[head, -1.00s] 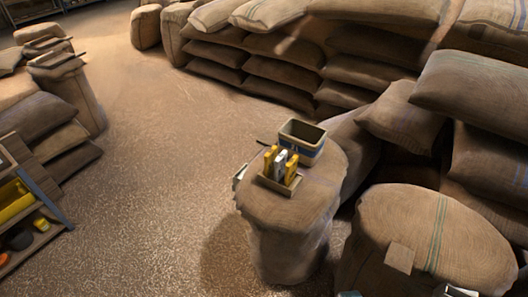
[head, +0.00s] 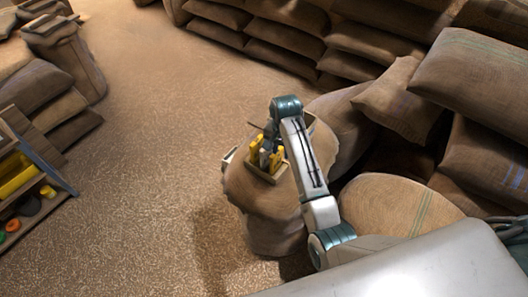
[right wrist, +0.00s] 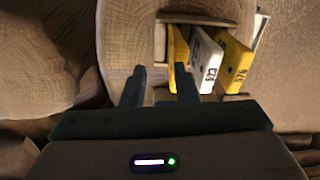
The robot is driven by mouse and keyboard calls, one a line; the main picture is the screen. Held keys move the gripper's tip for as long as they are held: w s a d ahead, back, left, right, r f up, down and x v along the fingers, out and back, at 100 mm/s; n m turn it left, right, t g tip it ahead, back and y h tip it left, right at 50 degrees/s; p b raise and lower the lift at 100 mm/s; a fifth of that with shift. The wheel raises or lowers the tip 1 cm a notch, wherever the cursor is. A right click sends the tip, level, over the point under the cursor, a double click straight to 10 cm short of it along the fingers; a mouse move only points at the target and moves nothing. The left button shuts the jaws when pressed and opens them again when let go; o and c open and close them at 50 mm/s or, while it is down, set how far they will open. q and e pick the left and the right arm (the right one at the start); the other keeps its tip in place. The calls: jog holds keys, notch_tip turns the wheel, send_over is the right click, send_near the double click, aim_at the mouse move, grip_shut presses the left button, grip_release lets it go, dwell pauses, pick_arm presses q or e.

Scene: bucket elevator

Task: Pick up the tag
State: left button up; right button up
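Three upright tags stand in a small wooden holder (head: 262,176) on a sack-like stand: a yellow tag (head: 254,150), a white tag partly hidden, and another yellow tag (head: 277,158). In the right wrist view the left yellow tag (right wrist: 179,48), the white tag (right wrist: 207,60) and the right yellow tag (right wrist: 236,62) carry dark markings, too small to read surely. My right gripper (right wrist: 160,78) is open and empty. Its right fingertip overlaps the left yellow tag in the picture; I cannot tell whether they touch. My left gripper is out of view.
A box stands behind the holder, mostly hidden by my right arm. Stacked sacks (head: 470,85) fill the right and back. A shelf (head: 35,180) with yellow items is at the left. The floor (head: 150,150) between is clear.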

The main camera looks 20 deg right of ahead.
jog(key=m, duration=0.1)
send_near(264, 155)
jog(key=shift+w+d+r+g, duration=0.3)
jog(key=shift+w+d+r, duration=0.45)
jog(key=shift+w+d, duration=0.3)
jog(key=shift+w+a+f+m, duration=0.1)
jog(key=shift+w+f+m, duration=0.1)
jog(key=shift+m, duration=0.1)
notch_tip(264, 155, down, 5)
jog(key=shift+a+r+p, duration=0.1)
jog(key=shift+p, duration=0.6)
jog(key=shift+f, duration=0.3)
jog(key=shift+w+f+p, duration=0.2)
jog(key=shift+f+p, duration=0.7)
jog(key=shift+f, duration=1.45)
jog(key=shift+c, duration=0.5)
grip_shut()
